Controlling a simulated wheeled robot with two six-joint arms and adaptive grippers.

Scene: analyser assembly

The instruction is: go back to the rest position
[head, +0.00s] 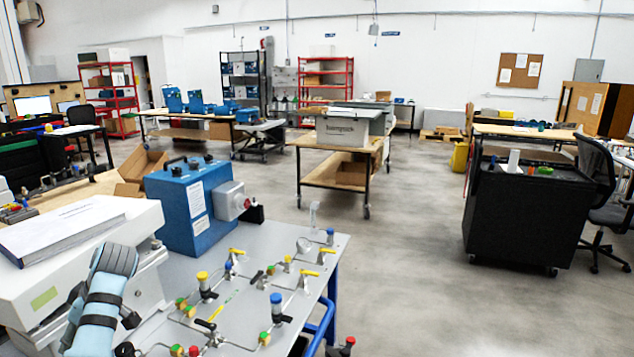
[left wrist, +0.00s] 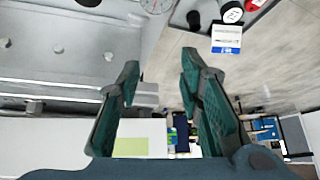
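My left gripper (left wrist: 158,80) is open in the left wrist view, its two green-grey fingers apart with nothing held between them. A white surface with a pale green label (left wrist: 130,147) shows beyond and below the fingers. In the head view my light blue left arm comes in at the bottom left, in front of the white machine (head: 150,262); I cannot make out the gripper's fingertips there. My right gripper is in neither view. The blue analyser box (head: 172,212) with a grey side housing (head: 229,201) stands upright on the grey bench (head: 262,243).
A thick book (head: 62,232) lies on the white machine. A black cart (head: 522,222) and an office chair (head: 601,200) stand at the right. The floor (head: 420,290) between is clear.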

